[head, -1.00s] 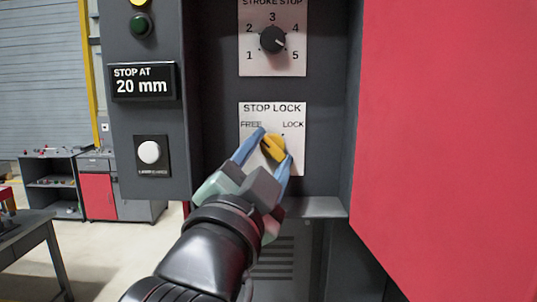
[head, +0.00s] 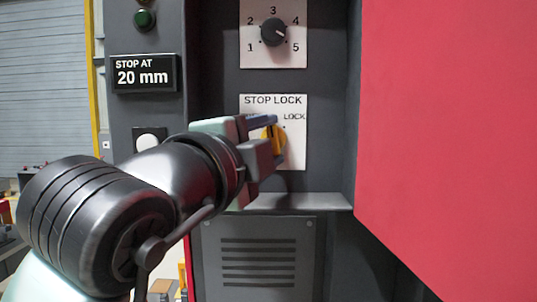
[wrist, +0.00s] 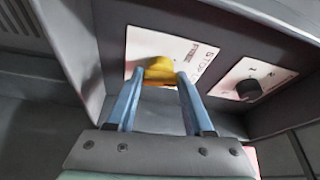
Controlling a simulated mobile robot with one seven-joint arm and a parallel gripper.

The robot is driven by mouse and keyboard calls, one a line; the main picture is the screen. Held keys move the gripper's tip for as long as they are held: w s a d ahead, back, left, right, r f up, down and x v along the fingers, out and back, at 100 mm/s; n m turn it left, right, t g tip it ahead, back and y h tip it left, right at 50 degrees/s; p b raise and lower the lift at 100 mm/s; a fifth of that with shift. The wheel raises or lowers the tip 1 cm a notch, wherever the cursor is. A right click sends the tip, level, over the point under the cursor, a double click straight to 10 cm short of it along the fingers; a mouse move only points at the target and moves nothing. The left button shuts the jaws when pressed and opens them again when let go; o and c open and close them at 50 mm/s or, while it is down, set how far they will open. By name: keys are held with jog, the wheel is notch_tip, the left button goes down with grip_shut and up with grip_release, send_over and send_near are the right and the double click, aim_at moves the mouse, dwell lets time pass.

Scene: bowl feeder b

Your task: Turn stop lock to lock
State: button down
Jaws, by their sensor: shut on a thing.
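The stop lock is a yellow knob (head: 281,143) on a white plate (head: 296,160) marked STOP LOCK, with LOCK at its upper right. The FREE label is hidden behind my gripper in the head view. My gripper (head: 269,134) reaches in from the left and is shut on the yellow knob. In the wrist view the blue fingers of my gripper (wrist: 157,84) stand on either side of the yellow knob (wrist: 158,70). The knob's exact pointing is partly hidden by the fingers.
Above is the black stroke stop dial (head: 273,32), which also shows in the wrist view (wrist: 248,90). A ledge (head: 300,202) juts out below the plate. A large red panel (head: 450,130) closes off the right. A STOP AT 20 mm display (head: 143,74) is at left.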

jog(key=m, duration=0.1)
jog(key=m+g, duration=0.1)
jog(key=m, duration=0.1)
jog(key=m+y, duration=0.1)
jog(key=m, duration=0.1)
jog(key=shift+r+g, duration=0.25)
jog(key=shift+g, duration=0.15)
jog(key=m+g+y+p, duration=0.1)
jog(key=m+p, duration=0.1)
jog(key=m, duration=0.1)
jog(key=shift+r+m+y, duration=0.1)
jog(key=shift+m+y, duration=0.2)
jog(key=shift+m, duration=0.1)
jog(key=shift+c, duration=1.4)
grip_release()
jog(key=shift+d, duration=0.15)
